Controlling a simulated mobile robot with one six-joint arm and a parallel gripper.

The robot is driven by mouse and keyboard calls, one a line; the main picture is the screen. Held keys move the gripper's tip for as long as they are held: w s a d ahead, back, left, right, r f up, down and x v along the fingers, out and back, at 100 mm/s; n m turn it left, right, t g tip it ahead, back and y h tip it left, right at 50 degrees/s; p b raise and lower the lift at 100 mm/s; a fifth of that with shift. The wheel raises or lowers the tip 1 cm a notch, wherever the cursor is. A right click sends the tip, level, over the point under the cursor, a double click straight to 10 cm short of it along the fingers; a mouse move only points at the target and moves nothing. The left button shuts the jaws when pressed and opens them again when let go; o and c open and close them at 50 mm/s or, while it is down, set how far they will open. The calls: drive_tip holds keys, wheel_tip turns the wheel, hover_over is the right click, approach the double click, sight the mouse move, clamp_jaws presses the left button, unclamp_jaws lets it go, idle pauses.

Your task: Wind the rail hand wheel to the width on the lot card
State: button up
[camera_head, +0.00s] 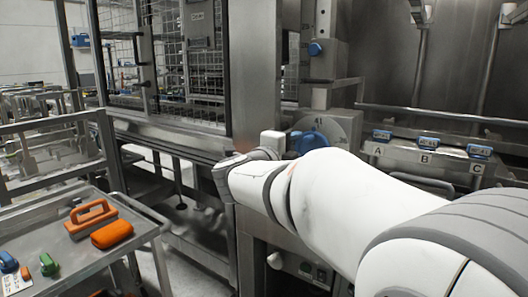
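A blue hand wheel or knob (308,142) sits in front of a pale round dial plate (345,127) on the grey machine.
The tray cart (75,262) carries an orange-handled tool (91,218), an orange case (112,234) and small blue and green items. A mesh guard (120,65) stands behind.

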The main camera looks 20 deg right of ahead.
sight(307, 138)
drive_tip(key=shift+x, duration=3.85)
drive_tip(key=shift+d+r, duration=0.1)
drive_tip(key=shift+r, duration=0.1)
drive_tip(key=shift+r, duration=0.15)
